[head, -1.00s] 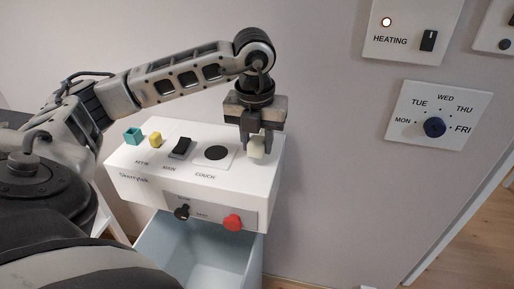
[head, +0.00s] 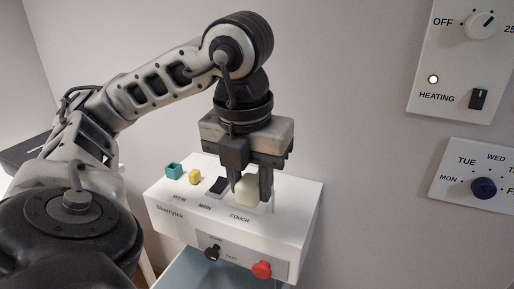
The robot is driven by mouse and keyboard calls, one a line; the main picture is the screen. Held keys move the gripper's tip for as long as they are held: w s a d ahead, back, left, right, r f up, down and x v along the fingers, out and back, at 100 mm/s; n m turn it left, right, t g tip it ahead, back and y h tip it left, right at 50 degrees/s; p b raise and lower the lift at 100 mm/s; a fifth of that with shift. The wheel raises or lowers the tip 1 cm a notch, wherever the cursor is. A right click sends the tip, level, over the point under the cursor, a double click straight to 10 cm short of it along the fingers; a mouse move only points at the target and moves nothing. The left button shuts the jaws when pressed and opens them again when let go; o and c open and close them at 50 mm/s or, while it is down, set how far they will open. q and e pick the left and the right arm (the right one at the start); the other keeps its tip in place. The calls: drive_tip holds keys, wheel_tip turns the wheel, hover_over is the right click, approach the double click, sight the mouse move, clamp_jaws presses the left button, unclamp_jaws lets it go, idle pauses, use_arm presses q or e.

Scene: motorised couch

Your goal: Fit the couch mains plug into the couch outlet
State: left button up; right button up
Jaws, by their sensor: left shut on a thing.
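My left gripper (head: 250,187) points down over the white box and is shut on a cream plug (head: 246,188). The plug is above or at the spot marked COUCH on the box's top. The couch outlet, a dark round socket in the earlier picture, is hidden now behind the plug and fingers. I cannot tell whether the plug touches the outlet or is in it. My right gripper is not in view.
The white box (head: 170,215) carries a teal square (head: 174,170), a yellow block (head: 195,177), a black rocker switch (head: 217,186), a black knob (head: 212,253) and a red knob (head: 262,269). Wall panels with a heating switch (head: 478,98) and a day dial (head: 484,188) are at right.

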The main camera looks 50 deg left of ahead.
use_arm(q)
drive_tip(key=shift+w, duration=0.1)
drive_tip(key=shift+w+d+f+m, duration=0.1)
drive_tip(key=shift+w+f+m, duration=0.1)
drive_tip(key=shift+m, duration=0.4)
drive_tip(key=w+d+f+n+g, duration=0.1)
drive_tip(key=w+d+f+n, duration=0.5)
drive_tip(key=n, duration=0.9)
drive_tip(key=w+d+f+n+g, duration=0.1)
drive_tip(key=w+d+f+n, duration=0.4)
drive_tip(key=n, duration=1.1)
drive_tip(key=shift+w+d+f+g+h, duration=0.3)
drive_tip(key=shift+w+d+f, duration=0.1)
drive_tip(key=shift+f, duration=1.4)
